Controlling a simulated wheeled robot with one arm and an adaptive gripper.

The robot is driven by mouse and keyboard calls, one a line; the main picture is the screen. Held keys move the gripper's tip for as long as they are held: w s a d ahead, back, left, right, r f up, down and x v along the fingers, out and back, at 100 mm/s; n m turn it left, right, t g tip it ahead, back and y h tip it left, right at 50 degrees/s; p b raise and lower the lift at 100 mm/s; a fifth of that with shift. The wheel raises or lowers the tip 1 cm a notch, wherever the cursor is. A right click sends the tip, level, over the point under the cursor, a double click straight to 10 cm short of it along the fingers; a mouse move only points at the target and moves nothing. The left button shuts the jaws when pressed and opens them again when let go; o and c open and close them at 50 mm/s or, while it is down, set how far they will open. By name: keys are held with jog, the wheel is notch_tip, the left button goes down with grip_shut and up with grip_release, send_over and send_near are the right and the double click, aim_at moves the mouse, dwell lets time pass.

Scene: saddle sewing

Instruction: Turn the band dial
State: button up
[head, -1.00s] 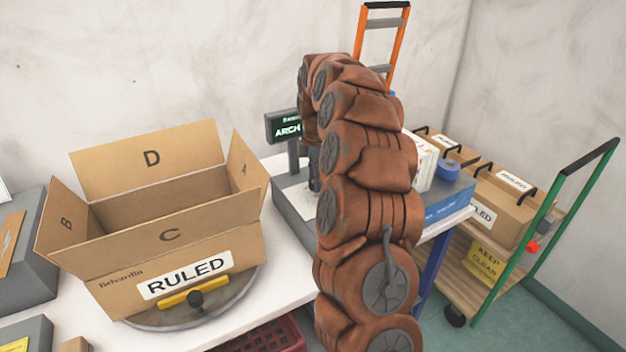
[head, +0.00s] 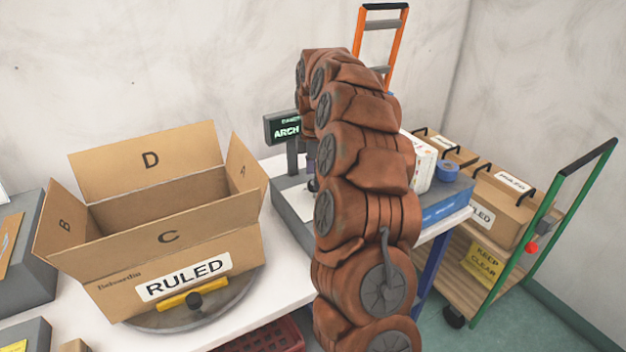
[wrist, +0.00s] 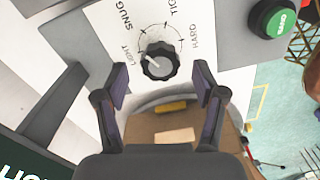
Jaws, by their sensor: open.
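The band dial (wrist: 159,62) is a black ribbed knob with a pale pointer line, on a white panel (wrist: 118,17) in the wrist view. Labels LIGHT, SNUG, a partly cut-off word starting "TI" and HARD are printed around it. The pointer is toward LIGHT. My gripper (wrist: 162,84) is open, with one dark finger on each side of the dial's lower side. I see no finger pressed on the knob, but cannot tell the depth gap.
A green button (wrist: 272,19) is right of the dial. A display reading ARCH (head: 284,128) stands behind the grey machine (head: 290,215). An open carton marked RULED (head: 115,292) sits on a turntable (head: 240,290) at left. A loaded trolley (head: 490,268) stands at right.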

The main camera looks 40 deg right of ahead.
notch_tip(320, 180, up, 10)
jog(key=shift+r, duration=0.25)
dwell(0.3)
jog(key=shift+a, duration=0.1)
dwell(0.5)
